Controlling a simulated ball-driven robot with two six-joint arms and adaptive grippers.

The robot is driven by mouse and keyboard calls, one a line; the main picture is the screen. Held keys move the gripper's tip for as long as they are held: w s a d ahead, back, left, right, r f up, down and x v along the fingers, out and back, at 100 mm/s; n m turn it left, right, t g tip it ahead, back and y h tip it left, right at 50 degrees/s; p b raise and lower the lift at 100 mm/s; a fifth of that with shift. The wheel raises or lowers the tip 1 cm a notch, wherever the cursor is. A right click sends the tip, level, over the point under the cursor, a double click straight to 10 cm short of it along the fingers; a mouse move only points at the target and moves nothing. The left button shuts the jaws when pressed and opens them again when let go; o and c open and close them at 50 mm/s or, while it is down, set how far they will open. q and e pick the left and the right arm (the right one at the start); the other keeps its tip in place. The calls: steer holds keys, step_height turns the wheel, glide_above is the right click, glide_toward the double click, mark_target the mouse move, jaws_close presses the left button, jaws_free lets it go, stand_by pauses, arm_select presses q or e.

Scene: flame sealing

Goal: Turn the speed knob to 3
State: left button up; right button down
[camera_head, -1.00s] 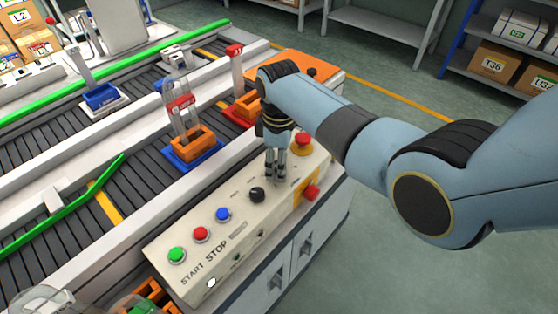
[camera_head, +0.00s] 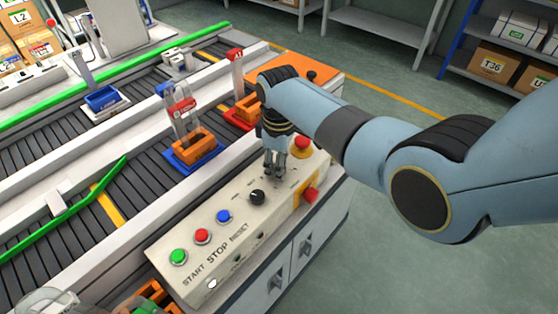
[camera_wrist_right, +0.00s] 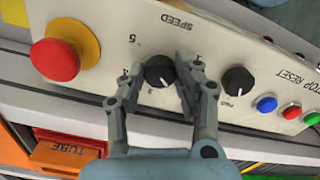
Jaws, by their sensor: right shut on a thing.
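The black speed knob (camera_wrist_right: 160,71) is on the cream control panel (camera_head: 190,215), beside the printed word SPEED. My right gripper (camera_head: 274,172) is down at the panel. In the right wrist view my right gripper (camera_wrist_right: 160,76) has one finger on each side of the knob and is shut on it. In the head view the gripper hides the knob. My left gripper is not in view.
A second black knob (camera_head: 257,197) is beside it, then blue (camera_head: 223,216), red (camera_head: 202,236) and green (camera_head: 178,257) buttons. A red emergency button (camera_wrist_right: 55,60) on a yellow base is on the other side. The conveyor (camera_head: 100,207) runs behind the panel.

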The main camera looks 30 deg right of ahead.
steer(key=m+p, duration=0.2)
steer(key=m, duration=0.2)
steer(key=shift+r+m, duration=0.1)
steer(key=shift+m, duration=0.2)
steer(key=m+p, duration=0.1)
steer(key=m, duration=0.4)
steer(key=shift+p, duration=0.3)
steer(key=shift+m, duration=0.3)
steer(key=c, duration=0.9)
jaws_free()
steer(key=shift+c, duration=0.2)
step_height(320, 180, up, 12)
